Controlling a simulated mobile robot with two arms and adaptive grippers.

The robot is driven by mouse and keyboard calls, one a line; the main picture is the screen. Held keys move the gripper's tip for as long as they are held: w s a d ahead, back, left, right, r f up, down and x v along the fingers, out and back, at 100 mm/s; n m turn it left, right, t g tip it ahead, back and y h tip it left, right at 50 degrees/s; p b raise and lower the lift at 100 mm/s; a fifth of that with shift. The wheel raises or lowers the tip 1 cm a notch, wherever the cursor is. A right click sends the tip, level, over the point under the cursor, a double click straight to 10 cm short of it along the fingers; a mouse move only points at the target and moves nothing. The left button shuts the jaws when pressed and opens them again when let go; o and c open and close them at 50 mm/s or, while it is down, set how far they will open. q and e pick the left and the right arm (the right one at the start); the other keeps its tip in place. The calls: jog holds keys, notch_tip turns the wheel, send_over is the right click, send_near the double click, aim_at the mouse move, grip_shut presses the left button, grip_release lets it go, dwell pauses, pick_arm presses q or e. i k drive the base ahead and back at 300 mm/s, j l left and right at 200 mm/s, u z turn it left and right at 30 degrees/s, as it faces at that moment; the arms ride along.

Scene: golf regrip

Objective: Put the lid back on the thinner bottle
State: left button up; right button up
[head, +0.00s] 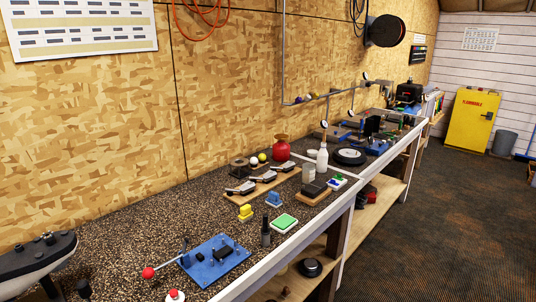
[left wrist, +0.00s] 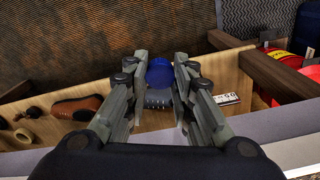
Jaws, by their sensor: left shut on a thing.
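In the left wrist view, my left gripper (left wrist: 160,82) is shut on a round blue piece (left wrist: 160,70) that looks like a lid. A greyish ridged shape (left wrist: 158,99) shows just below it between the fingers; I cannot tell if it is joined to it. In the head view, a slim white bottle (head: 322,159) stands upright towards the bench's front edge, and a small dark bottle-like thing (head: 266,233) stands nearer. I cannot tell which is the thinner bottle. My right gripper is not in view.
The speckled bench (head: 135,235) holds a blue vise-like fixture (head: 215,259), a green pad (head: 284,223), a red vessel (head: 281,149) and clubheads on a board (head: 245,196). In the left wrist view, the lower shelf holds a brown shoe (left wrist: 77,107) and red containers (left wrist: 301,82).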

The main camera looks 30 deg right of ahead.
aim_at(322, 162)
jog(key=i+l, duration=0.15)
jog(key=l, duration=0.45)
jog(key=i+l, duration=0.15)
jog(key=l, duration=0.4)
jog(key=i+l, duration=0.15)
jog(key=l, duration=0.45)
jog(key=i+l, duration=0.15)
jog(key=l, duration=0.4)
jog(key=i+l, duration=0.15)
jog(key=l, duration=0.45)
jog(key=i+l, duration=0.15)
jog(key=l, duration=0.45)
jog(key=i+l, duration=0.15)
jog(key=l, duration=0.4)
jog(key=i+l, duration=0.15)
jog(key=l, duration=0.45)
